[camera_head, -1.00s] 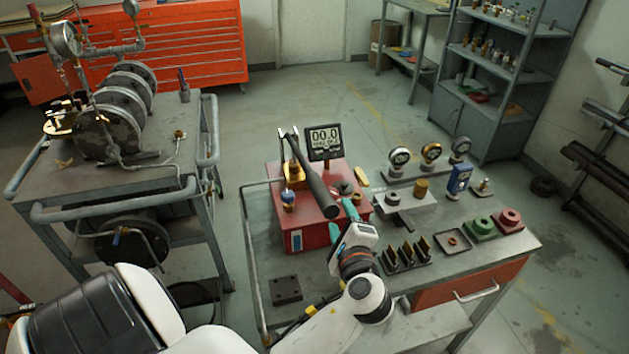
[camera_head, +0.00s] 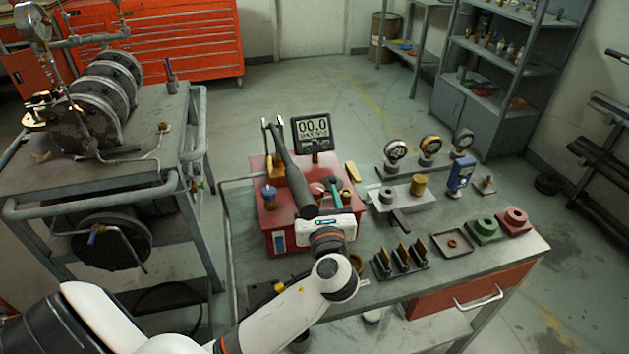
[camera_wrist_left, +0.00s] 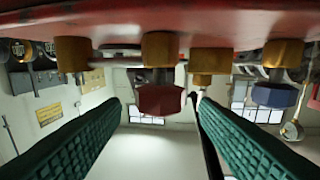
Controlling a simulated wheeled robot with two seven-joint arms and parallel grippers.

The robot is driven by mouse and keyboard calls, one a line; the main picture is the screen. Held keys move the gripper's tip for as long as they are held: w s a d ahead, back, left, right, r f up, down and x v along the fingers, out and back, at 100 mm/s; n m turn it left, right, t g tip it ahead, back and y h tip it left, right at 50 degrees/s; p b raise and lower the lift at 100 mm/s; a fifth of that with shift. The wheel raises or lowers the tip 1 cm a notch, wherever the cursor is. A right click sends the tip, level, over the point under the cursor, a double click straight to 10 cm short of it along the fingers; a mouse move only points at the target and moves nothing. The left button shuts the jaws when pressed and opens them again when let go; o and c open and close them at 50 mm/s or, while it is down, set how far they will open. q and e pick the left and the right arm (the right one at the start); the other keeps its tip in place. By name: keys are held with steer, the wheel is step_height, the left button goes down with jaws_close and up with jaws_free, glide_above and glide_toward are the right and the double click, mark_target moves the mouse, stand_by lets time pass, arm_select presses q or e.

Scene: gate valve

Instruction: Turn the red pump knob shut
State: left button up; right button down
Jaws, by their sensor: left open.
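The red pump box (camera_head: 280,210) stands on the workbench, with a black lever (camera_head: 292,180) slanting across its top and a digital readout (camera_head: 312,132) behind it. In the left wrist view the scene is upside down. The red knob (camera_wrist_left: 160,99) shows on a brass fitting, between and beyond my green finger pads, with a gap on both sides. A blue knob (camera_wrist_left: 273,95) is off to the right there. My left gripper (camera_head: 327,188) is open over the pump's right part, close to the lever, which partly hides it. My right gripper is out of view.
Gauges (camera_head: 430,147), a blue meter (camera_head: 460,175), a black rack (camera_head: 400,260), a small tray (camera_head: 452,244) and green and red blocks (camera_head: 484,230) occupy the bench's right side. A cart (camera_head: 90,195) with a flanged assembly stands left.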

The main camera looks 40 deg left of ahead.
mark_target(315, 183)
arm_select(q)
steer(key=x, duration=0.5)
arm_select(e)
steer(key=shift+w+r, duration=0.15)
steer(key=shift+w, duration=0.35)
arm_select(q)
steer(key=c, duration=1)
steer(key=shift+o, duration=0.2)
steer(key=shift+r+m+t+h+p, duration=0.15)
steer(key=shift+m+t+h+p, duration=0.3)
steer(key=shift+p, duration=0.55)
steer(key=m+t+h+p, duration=0.1)
steer(key=m+h+p, duration=0.1)
steer(key=h, duration=0.1)
steer(key=shift+d+t, duration=0.1)
steer(key=shift+t, duration=0.25)
steer(key=m+h, duration=0.1)
steer(key=m+t+h+p, duration=0.1)
steer(key=h, duration=0.1)
steer(key=shift+w+d, duration=0.15)
steer(key=shift+d, duration=0.05)
steer(key=shift+d+m+t+h, duration=0.2)
steer(key=shift+m+t+h, duration=0.3)
steer(key=shift+m+h, duration=1)
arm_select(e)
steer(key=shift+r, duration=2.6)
arm_select(q)
steer(key=shift+h, duration=0.45)
